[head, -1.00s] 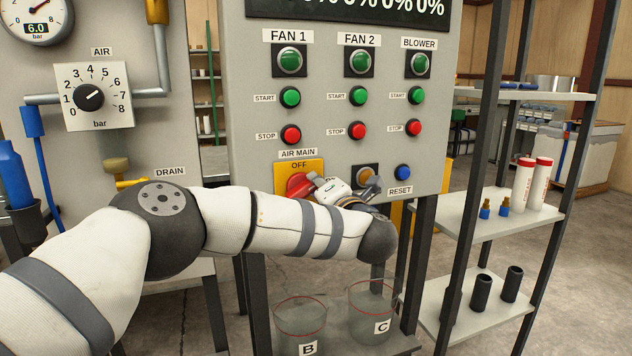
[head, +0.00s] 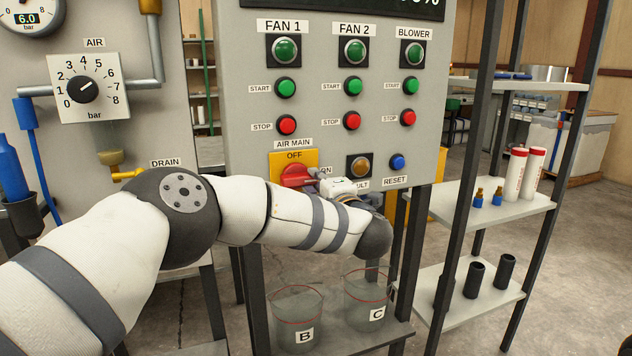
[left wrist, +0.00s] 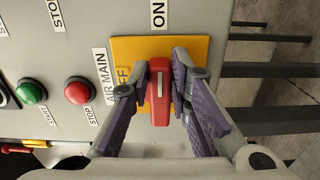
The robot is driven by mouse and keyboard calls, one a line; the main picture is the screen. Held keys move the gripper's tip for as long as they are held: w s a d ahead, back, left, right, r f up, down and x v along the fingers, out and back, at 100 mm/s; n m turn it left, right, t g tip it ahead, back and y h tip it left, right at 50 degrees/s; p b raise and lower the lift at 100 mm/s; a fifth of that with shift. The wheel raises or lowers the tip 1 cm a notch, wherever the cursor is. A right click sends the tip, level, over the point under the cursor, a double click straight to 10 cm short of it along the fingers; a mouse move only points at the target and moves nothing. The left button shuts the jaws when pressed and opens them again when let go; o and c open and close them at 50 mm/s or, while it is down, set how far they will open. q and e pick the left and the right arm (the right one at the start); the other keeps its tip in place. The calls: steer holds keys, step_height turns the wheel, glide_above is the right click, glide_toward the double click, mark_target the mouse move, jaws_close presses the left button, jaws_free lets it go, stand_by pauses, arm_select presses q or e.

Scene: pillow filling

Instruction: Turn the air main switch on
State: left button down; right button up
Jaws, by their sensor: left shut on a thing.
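The air main switch is a red handle (head: 296,177) on a yellow plate (head: 279,161), with an OFF label above it. My left gripper (left wrist: 160,80) is shut on the red handle (left wrist: 159,100), one finger on each side. In the left wrist view the handle lies in line with the ON label (left wrist: 158,14); its white line runs the same way. In the head view the handle lies about level, and my left gripper (head: 318,181) covers its right side. The OFF label is partly hidden by a finger in the left wrist view. My right gripper is not seen.
Close by are the fault lamp (head: 359,166), the blue reset button (head: 397,162) and the red stop button (head: 286,125). Beakers B (head: 298,312) and C (head: 367,292) stand below my arm. A shelf rack (head: 500,212) stands at the right.

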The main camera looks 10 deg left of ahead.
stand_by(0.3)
arm_select(q)
steer(key=c, duration=1.5)
jaws_free()
steer(key=v, duration=1.2)
